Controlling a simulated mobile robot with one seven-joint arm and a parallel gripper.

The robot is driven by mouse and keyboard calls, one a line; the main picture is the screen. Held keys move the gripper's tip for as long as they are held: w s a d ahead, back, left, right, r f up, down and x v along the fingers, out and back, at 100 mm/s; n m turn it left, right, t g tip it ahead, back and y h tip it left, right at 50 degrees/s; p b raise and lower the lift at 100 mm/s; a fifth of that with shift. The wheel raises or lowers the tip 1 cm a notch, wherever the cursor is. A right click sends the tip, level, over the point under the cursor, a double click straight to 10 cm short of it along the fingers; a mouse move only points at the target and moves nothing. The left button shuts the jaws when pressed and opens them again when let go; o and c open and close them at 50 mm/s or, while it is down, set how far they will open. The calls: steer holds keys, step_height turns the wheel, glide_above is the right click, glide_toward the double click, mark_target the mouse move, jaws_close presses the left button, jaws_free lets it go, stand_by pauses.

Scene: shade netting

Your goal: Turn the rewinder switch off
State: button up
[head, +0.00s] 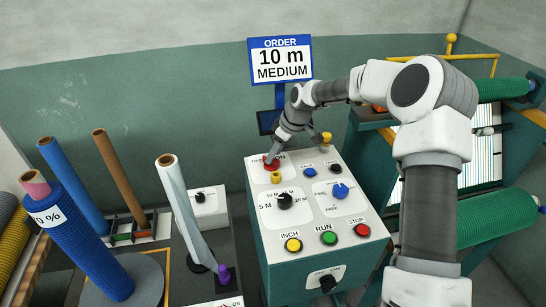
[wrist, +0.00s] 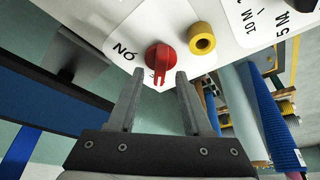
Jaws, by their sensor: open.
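A red rotary switch (head: 270,164) sits at the top left of the white control panel, with OFF and ON marks by it in the head view. In the wrist view the red switch (wrist: 160,58) shows its ridge toward the bottom, with ON at its left. My gripper (head: 276,153) is open over it, pointing down. In the wrist view my gripper (wrist: 157,74) has its fingertips apart, one on each side of the switch's ridge; I cannot tell if either touches it. The head view partly hides the switch behind the fingers.
A yellow post (wrist: 202,38) stands close beside the red switch. The panel holds a black dial (head: 285,201), a blue dial (head: 341,191) and INCH, RUN and STOP buttons. Another black off/on knob (head: 328,283) is on the front. An order sign (head: 281,60) stands behind; rolls stand left.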

steer(key=v, duration=1.5)
steer(key=shift+b, duration=0.45)
steer(key=shift+r, duration=0.2)
